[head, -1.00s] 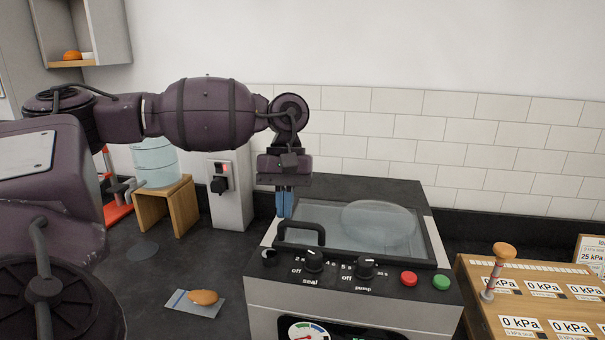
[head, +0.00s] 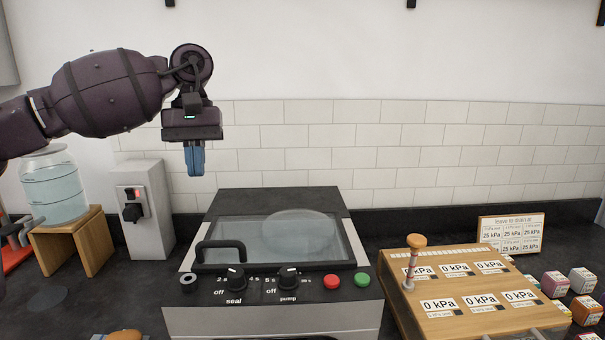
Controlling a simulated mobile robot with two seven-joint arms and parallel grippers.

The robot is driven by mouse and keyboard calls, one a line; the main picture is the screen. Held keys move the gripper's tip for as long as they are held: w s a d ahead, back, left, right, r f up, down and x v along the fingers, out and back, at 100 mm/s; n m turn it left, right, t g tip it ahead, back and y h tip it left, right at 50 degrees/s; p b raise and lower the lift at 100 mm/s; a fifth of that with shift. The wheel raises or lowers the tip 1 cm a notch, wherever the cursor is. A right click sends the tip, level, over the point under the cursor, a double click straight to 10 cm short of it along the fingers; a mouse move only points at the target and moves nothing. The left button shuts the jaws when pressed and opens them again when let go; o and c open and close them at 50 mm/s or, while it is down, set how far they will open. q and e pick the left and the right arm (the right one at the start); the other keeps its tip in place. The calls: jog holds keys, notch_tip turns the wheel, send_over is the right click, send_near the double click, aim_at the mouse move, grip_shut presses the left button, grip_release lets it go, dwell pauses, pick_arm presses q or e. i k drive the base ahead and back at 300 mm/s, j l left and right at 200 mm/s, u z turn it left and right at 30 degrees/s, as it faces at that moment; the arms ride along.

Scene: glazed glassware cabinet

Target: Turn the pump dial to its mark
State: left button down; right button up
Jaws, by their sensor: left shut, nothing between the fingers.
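The pump dial (head: 288,278) is a black knob on the front panel of the vacuum sealer (head: 270,318), labelled "pump" below and "off" to its left. The similar seal dial (head: 236,278) is to its left. Scale marks sit around both dials, but I cannot tell exactly where the pump dial's pointer stands. My left gripper (head: 195,172) points down with blue fingers closed and empty. It appears above the sealer's back left part, apart from the dials. My right gripper is not in view.
A wooden gauge board (head: 450,315) with an upright tool (head: 412,262) stands at right. A water jar (head: 54,190) stands at left.

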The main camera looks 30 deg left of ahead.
aim_at(289, 281)
jog(key=k, duration=1)
